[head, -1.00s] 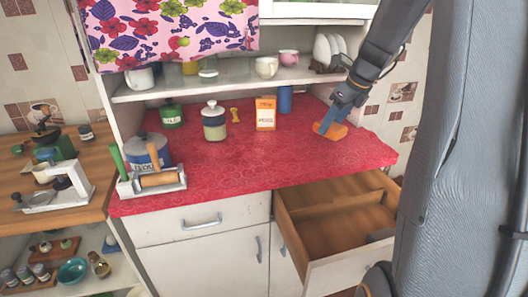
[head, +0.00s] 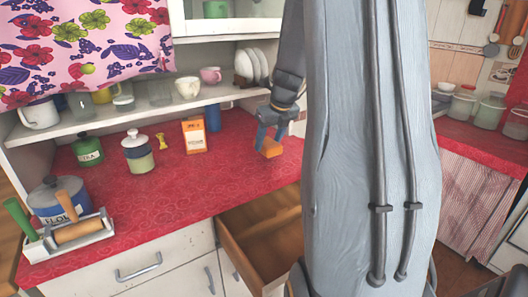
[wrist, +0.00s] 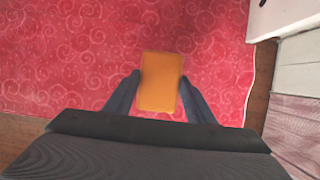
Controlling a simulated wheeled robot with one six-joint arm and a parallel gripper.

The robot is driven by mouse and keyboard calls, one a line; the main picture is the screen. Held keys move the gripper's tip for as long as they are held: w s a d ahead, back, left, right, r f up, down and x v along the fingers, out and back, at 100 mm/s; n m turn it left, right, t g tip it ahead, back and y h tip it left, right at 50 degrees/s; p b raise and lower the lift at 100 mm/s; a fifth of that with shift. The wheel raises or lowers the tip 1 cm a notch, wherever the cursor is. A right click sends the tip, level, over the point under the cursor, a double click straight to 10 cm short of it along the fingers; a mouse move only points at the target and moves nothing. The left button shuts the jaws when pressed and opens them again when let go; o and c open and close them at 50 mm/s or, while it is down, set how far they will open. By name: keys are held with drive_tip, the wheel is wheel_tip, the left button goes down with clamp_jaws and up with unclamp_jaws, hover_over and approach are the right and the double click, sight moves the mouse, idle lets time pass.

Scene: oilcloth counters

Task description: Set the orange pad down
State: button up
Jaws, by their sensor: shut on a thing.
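The orange pad (head: 271,148) is a small orange block between the fingers of my gripper (head: 268,137), at the right end of the red counter (head: 190,195). In the wrist view the pad (wrist: 161,80) sits between the two blue-grey fingertips of my gripper (wrist: 160,92), with red patterned cloth behind it. My gripper is shut on the pad. I cannot tell whether the pad touches the cloth.
An orange-and-white carton (head: 195,135) and a blue cylinder (head: 213,118) stand left of my gripper. An open drawer (head: 250,255) juts out below the counter. The counter's front middle is clear. Another red counter (head: 462,145) with jars is at right.

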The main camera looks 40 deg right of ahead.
drive_tip(key=shift+a+f, duration=0.1)
drive_tip(key=shift+f, duration=1.75)
drive_tip(key=shift+f, duration=0.15)
drive_tip(key=o, duration=1)
